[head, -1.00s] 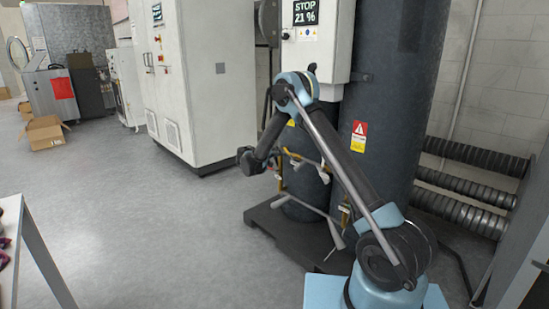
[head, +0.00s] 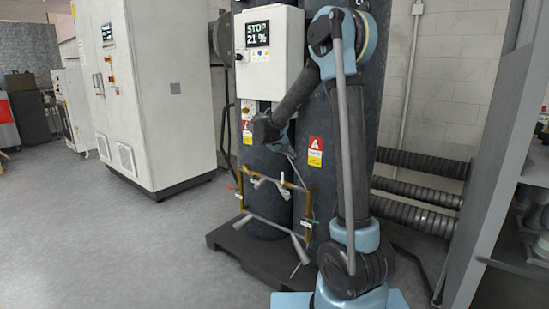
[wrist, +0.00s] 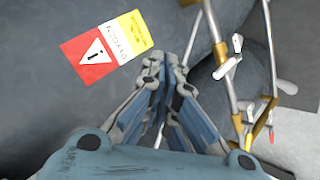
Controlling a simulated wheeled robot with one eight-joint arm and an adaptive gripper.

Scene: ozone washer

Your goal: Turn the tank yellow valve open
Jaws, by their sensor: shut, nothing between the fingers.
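The dark grey tanks (head: 375,90) stand behind my arm in the head view. Low on their front is a brass-yellow pipe frame (head: 241,190) with a pale valve handle (head: 258,182). In the wrist view, the yellow pipework (wrist: 262,120) and a pale handle (wrist: 230,57) are at the right, apart from my fingers. I cannot tell which fitting is the yellow valve. My gripper (wrist: 163,62) is shut and empty, facing the tank surface left of the pipes. In the head view, my gripper (head: 288,143) is above the pipe frame, partly hidden by my wrist.
A control box (head: 270,50) reading "STOP 21 %" hangs above the pipes. A warning label (head: 315,151) is on the tank. The tanks stand on a dark base (head: 232,237). A white cabinet (head: 160,90) is at left, shelving (head: 490,200) at right. The floor at front left is clear.

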